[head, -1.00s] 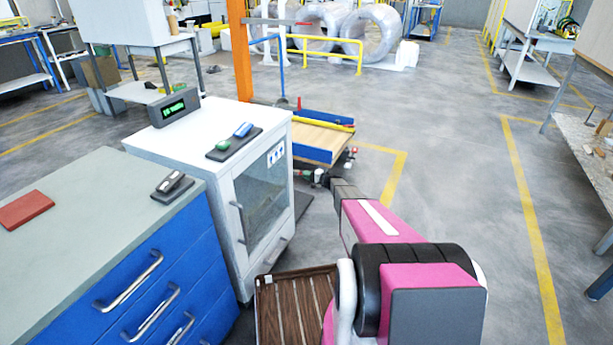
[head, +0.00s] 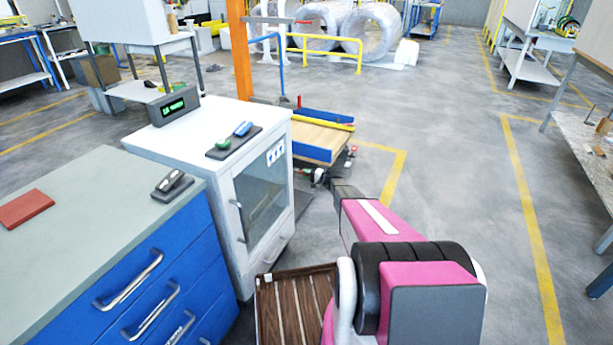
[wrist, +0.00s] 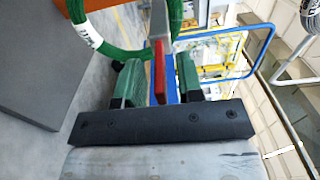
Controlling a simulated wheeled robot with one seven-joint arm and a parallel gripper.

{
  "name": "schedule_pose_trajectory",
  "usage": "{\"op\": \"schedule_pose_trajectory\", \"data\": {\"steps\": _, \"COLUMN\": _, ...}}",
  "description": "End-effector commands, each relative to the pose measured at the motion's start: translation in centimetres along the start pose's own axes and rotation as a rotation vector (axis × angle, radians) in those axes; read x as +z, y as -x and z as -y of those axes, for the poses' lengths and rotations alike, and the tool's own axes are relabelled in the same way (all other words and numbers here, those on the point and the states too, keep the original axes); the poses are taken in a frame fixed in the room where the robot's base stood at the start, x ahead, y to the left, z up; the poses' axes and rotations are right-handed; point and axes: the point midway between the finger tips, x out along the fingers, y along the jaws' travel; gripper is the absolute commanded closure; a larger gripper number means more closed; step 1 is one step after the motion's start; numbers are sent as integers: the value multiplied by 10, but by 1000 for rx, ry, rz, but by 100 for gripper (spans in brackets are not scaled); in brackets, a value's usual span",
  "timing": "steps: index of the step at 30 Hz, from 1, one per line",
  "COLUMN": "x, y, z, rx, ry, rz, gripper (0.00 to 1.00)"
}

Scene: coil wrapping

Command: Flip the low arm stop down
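In the wrist view, my gripper (wrist: 158,85) is open, with its two green fingers apart on a dark crossbar. A red flat piece (wrist: 159,68) shows between them, upright in the picture, with a grey metal bar (wrist: 158,22) above it. It looks like the arm stop, but I cannot tell for sure. Gaps show on both sides of it; I cannot tell how deep it sits between the fingers. In the head view, my gripper (head: 318,176) is small and low beside the blue-sided pallet platform; the stop cannot be made out there.
A green loop (wrist: 110,45) with a white tag hangs close at upper left in the wrist view; a blue rail (wrist: 235,32) lies beyond. In the head view, a white cabinet (head: 215,165) stands left of my arm, and the wooden-topped platform (head: 318,137) ahead. Floor to the right is clear.

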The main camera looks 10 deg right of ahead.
Motion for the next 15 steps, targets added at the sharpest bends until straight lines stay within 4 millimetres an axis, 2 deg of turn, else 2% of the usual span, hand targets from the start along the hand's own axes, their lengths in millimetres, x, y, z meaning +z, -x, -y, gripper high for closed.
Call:
{"op": "schedule_pose_trajectory", "data": {"steps": 5, "x": 0, "y": 14, "z": 0, "rx": 0, "ry": 0, "rz": -1, "gripper": 66}}
{"op": "schedule_pose_trajectory", "data": {"steps": 15, "x": 1, "y": 76, "z": 0, "rx": 0, "ry": -1, "rz": -2, "gripper": 66}}
